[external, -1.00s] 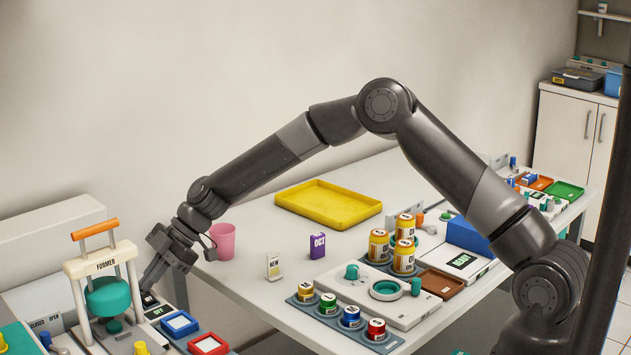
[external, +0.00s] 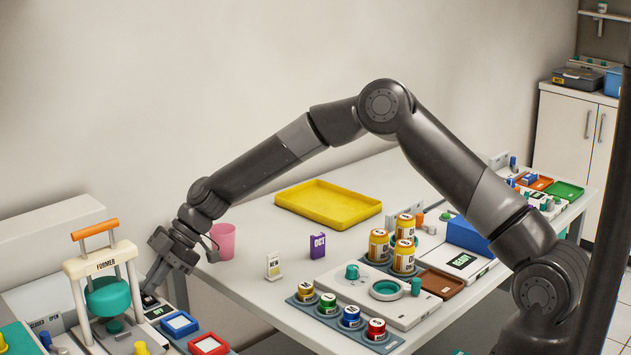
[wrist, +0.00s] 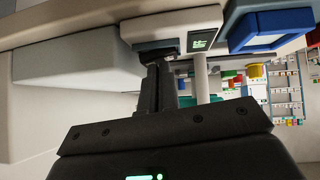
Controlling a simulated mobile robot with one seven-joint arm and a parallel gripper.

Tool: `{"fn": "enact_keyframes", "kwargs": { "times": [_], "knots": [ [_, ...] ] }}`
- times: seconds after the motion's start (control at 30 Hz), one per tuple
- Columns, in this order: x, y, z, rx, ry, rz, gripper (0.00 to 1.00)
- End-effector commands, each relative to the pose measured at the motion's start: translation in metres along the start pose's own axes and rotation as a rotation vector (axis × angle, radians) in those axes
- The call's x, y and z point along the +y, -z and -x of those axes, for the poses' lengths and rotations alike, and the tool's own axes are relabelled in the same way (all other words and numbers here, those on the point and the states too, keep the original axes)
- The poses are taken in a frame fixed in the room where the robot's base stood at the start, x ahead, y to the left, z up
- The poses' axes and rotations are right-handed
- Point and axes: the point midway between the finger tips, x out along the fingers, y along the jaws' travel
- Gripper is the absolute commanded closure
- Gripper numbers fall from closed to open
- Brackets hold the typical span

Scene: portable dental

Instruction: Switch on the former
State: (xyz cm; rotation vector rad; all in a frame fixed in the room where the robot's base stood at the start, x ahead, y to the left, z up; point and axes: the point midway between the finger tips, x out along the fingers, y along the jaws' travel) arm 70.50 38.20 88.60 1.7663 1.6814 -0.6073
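The former (external: 92,265) stands at the lower left of the external view, a white frame with an orange handle and a teal dome. To its right on its base is a small panel with a dark display (external: 158,312). My gripper (external: 149,291) points down at this panel, its tips at or just above the dark switch area. In the wrist view the gripper (wrist: 157,66) fingers are together and empty, their tips beside the green-lit display (wrist: 201,41). The fingers hide the switch, and I cannot tell whether they touch it. The display text is too small to read surely.
A blue-rimmed tray (external: 180,324) and a red-rimmed tray (external: 208,345) sit close right of the panel. A pink cup (external: 223,242) stands on the white table behind my gripper. A yellow tray (external: 328,205) lies farther back. Several jars stand at the table's front.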

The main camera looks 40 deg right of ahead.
Motion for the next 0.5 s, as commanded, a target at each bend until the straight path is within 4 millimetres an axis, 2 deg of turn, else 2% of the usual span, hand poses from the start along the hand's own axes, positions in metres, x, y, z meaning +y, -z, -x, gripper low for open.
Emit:
{"fn": "enact_keyframes", "kwargs": {
  "times": [0.37,0.5],
  "knots": [
    [-0.0033,0.0008,0.0004,0.000,0.000,0.000,1.00],
    [-0.0037,0.0073,0.0066,0.000,0.000,0.001,1.00]
  ]
}}
